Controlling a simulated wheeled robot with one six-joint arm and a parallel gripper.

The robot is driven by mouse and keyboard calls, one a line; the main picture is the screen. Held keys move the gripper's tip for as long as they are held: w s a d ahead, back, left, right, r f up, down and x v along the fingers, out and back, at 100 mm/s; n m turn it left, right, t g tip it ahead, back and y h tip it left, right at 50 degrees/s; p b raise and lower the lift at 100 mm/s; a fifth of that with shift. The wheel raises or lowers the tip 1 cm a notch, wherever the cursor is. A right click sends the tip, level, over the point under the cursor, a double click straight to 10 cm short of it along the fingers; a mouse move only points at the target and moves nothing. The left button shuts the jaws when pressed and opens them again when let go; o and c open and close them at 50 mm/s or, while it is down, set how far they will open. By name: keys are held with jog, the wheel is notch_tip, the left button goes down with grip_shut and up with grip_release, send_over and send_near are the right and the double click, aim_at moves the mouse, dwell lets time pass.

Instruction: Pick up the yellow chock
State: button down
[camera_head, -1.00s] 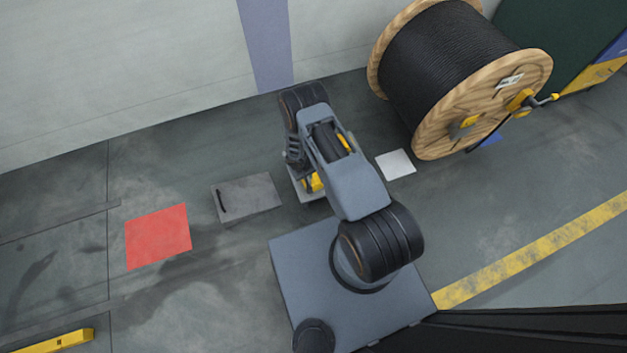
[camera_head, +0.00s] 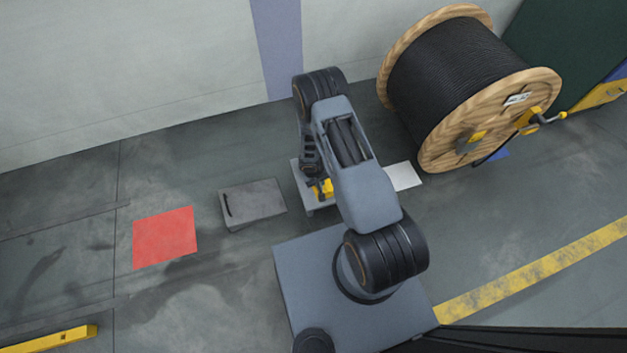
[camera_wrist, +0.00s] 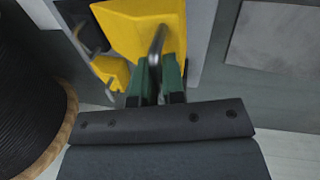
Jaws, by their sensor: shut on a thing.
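The yellow chock (camera_wrist: 135,25) fills the top middle of the wrist view, with a bent metal handle (camera_wrist: 157,42) on it. My gripper (camera_wrist: 156,75) has green fingers shut on this handle. A second, smaller yellow piece (camera_wrist: 112,72) shows to the left of the fingers; I cannot tell if it belongs to the same chock. In the head view the yellow chock (camera_head: 323,187) is partly hidden beneath my arm, over a light grey stand (camera_head: 300,178). I cannot tell whether it touches the stand.
A large wooden cable reel (camera_head: 437,150) with black cable stands at right. A white plate (camera_head: 405,177) lies near it. A grey box (camera_head: 255,203) and a red floor square (camera_head: 165,237) are to the left. A wall (camera_head: 130,70) runs behind. Floor around the red square is clear.

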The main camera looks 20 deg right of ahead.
jog(key=s+d+r+b, duration=0.1)
jog(key=s+d+r, duration=0.2)
jog(key=s+r, duration=0.6)
notch_tip(320, 180, up, 3)
jog(key=shift+s+d+f, duration=0.2)
jog(key=shift+s+d, duration=0.05)
jog(key=shift+s, duration=0.15)
jog(key=shift+w, duration=0.1)
dwell(0.3)
